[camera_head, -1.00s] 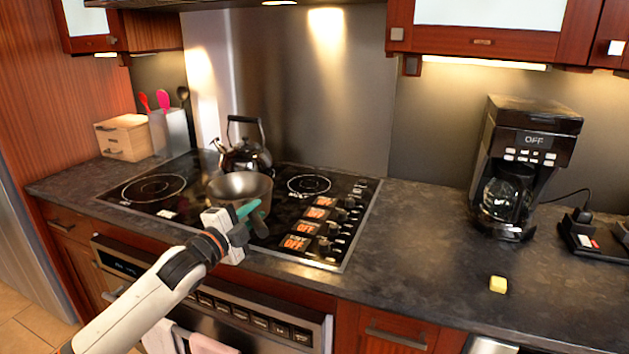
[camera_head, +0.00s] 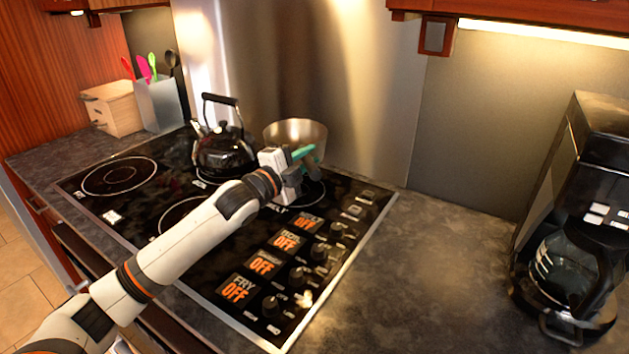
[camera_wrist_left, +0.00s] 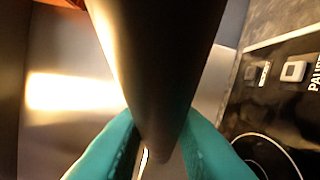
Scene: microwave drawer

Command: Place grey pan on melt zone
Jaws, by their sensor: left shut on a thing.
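The grey pan (camera_head: 296,133) is at the back right of the cooktop, right of the kettle. My left gripper (camera_head: 304,160), with green fingertips, is shut on the pan at its near side. In the left wrist view, a dark part of the pan (camera_wrist_left: 160,70) stands between the green fingers (camera_wrist_left: 160,155). The back right burner, the likely melt zone (camera_head: 312,193), shows partly below the gripper, with its label half hidden. The pan looks raised above it, but I cannot tell whether its base touches. My right gripper is out of view.
A black kettle (camera_head: 224,145) stands close on the left of the pan. The steel backsplash (camera_head: 340,90) is right behind it. Knobs and OFF displays (camera_head: 265,262) line the cooktop's right side. A coffee maker (camera_head: 575,220) stands on the right counter (camera_head: 430,260), which is otherwise clear.

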